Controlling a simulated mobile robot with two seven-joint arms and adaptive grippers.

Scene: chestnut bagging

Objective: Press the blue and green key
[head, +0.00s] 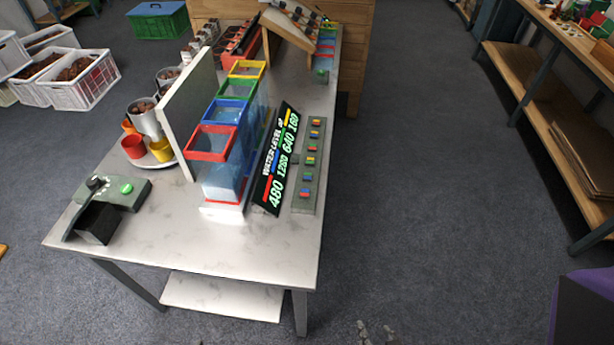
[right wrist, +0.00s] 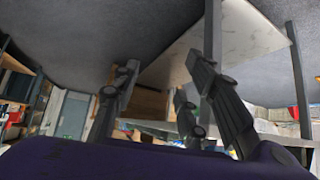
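My right gripper's fingertips (head: 376,333) show at the bottom edge of the head view, low in front of the table and well apart from the panel. In the right wrist view its fingers (right wrist: 170,100) are spread with nothing between them. My left gripper is not in view.
Clear water tanks with coloured rims (head: 210,142) stand left of the sign, beside a white upright board (head: 188,110). A grey device with a green button (head: 126,188) sits at the table's left. The table's front right corner is bare. The floor to its right is clear.

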